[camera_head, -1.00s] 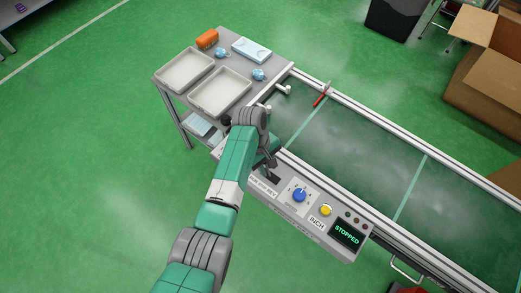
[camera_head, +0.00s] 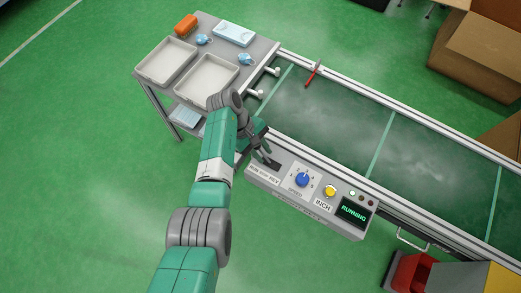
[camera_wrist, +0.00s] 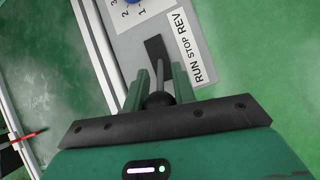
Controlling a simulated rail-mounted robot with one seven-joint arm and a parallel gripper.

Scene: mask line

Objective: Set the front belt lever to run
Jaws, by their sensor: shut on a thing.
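The control panel (camera_head: 322,212) is on the near side of the belt (camera_head: 340,115). Its display (camera_head: 353,212) reads RUNNING. My gripper (camera_wrist: 159,82) is shut on the front belt lever (camera_wrist: 158,99), with one green finger on each side of its dark knob. The lever leans to the RUN end of its dark slot (camera_wrist: 155,47), beside the RUN STOP REV label (camera_wrist: 189,46). In the head view my gripper (camera_head: 264,153) is at the panel's left end, and my arm partly hides the lever there.
The blue speed dial (camera_head: 302,180) and yellow INCH button (camera_head: 330,191) are right of the lever. A red stick-like thing (camera_head: 313,74) is at the belt's far rail. A side table (camera_head: 206,103) with two trays stands left. A red bin (camera_head: 413,275) is at lower right.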

